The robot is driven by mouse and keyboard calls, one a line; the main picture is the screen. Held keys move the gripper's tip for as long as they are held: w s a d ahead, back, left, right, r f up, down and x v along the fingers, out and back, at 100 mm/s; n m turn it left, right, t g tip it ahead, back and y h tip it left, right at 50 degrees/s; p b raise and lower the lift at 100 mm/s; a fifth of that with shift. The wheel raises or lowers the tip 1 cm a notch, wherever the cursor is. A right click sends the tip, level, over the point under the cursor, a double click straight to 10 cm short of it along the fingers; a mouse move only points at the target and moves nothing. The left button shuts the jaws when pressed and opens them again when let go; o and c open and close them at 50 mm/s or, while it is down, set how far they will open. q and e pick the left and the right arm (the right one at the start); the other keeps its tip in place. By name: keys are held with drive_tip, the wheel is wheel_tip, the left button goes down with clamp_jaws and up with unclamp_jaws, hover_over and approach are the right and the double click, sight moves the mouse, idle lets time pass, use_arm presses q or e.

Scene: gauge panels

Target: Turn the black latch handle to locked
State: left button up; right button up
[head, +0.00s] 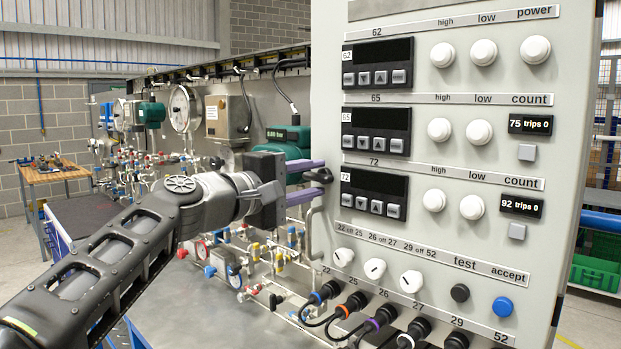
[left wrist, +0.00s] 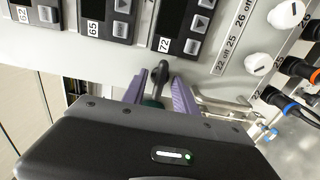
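The black latch handle (head: 319,175) sits at the left edge of the grey gauge panel (head: 570,120), level with the lowest display. It also shows in the left wrist view (left wrist: 159,77), as a dark lever between my purple fingertips. My left gripper (head: 316,181) reaches in from the left, with one finger above the handle and one below. In the left wrist view the gripper (left wrist: 159,92) is open, with gaps visible between the handle and both fingers. The fingers hide part of the handle in the head view. My right gripper is not in view.
The panel face carries several white knobs, displays, a black button (head: 460,293) and a blue button (head: 502,307). Cables with plugs (head: 352,303) hang from its lower edge. A bent metal pipe (head: 310,232) is just below my left gripper. Pipes and valves fill the bench behind.

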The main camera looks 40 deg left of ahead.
use_arm(q)
clamp_jaws()
drive_tip(key=shift+f, duration=0.1)
idle(0.4)
drive_tip(key=m+b, duration=0.3)
drive_tip(key=shift+f, duration=0.15)
drive_tip(key=m+b, duration=0.4)
drive_tip(key=shift+m, duration=0.3)
drive_tip(key=m+b, duration=0.3)
drive_tip(key=m, duration=0.2)
drive_tip(key=m+b, duration=0.1)
drive_tip(key=m, duration=0.4)
drive_tip(key=shift+b, duration=0.35)
drive_tip(key=shift+r+m, duration=0.2)
drive_tip(key=shift+m, duration=0.1)
